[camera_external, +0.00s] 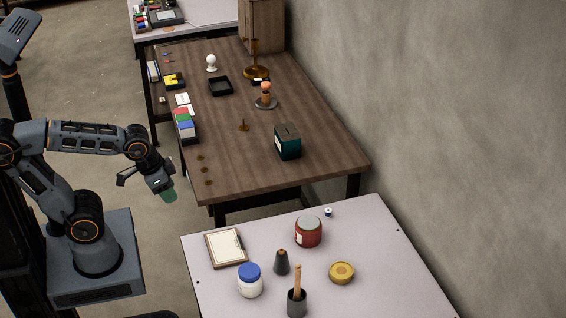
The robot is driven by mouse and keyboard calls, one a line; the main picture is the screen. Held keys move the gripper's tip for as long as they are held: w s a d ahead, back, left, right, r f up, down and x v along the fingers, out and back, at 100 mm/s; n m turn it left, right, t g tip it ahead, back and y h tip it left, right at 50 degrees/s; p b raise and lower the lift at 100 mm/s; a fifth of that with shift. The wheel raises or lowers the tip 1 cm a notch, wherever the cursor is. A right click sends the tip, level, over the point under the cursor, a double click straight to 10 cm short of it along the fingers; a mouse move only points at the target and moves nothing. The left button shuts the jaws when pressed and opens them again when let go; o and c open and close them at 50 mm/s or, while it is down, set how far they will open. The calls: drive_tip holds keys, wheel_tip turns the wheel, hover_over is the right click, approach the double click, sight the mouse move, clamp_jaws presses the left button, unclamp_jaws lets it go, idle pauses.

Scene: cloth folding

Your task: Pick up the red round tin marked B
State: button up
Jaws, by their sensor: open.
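A red round tin (314,237) with a grey lid and a pale label stands upright on the light-topped table (375,232) in the foreground. The letter on its label is too small to read. My gripper (161,184) is open and points downward, left of both tables and well away from the tin. A green, translucent-looking shape (169,196) shows at its tip; I cannot tell what it is. No part of my gripper touches the tin.
Near the tin are a clipboard (226,249), a blue-lidded white jar (250,285), a dark cone-shaped item (282,264), a yellow round tin (342,273) and a dark cup with a wooden handle (297,303). The brown table (325,165) stands behind. The light table's right side is clear.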

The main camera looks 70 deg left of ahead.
drive_tip(key=shift+o, duration=0.2)
drive_tip(key=o, duration=1)
drive_tip(key=shift+o, duration=0.2)
drive_tip(key=w+a+f+n+g+h+b, duration=0.1)
drive_tip(key=w+f+n+h+b, duration=0.25)
drive_tip(key=w+n, duration=0.4)
drive_tip(key=w+f+n+h+b, duration=0.2)
drive_tip(key=w+f+n+b, duration=0.25)
drive_tip(key=w, duration=0.55)
drive_tip(key=w+a+f+n+t+h+b, duration=0.2)
drive_tip(key=w+a+f+n+h+b, duration=0.1)
drive_tip(key=w+a+f+n, duration=0.4)
drive_tip(key=w+a+f+n+t+h+b, duration=0.25)
drive_tip(key=w+a+f+n+b, duration=0.2)
drive_tip(key=w+f, duration=0.4)
approach(318, 239)
drive_tip(key=shift+n+g+h, duration=0.25)
drive_tip(key=shift+h, duration=0.15)
drive_tip(key=shift+w+a+x, duration=0.15)
drive_tip(key=shift+x, duration=0.95)
drive_tip(key=shift+w+a+x, duration=0.1)
drive_tip(key=shift+w+x, duration=0.05)
drive_tip(key=shift+x, duration=0.95)
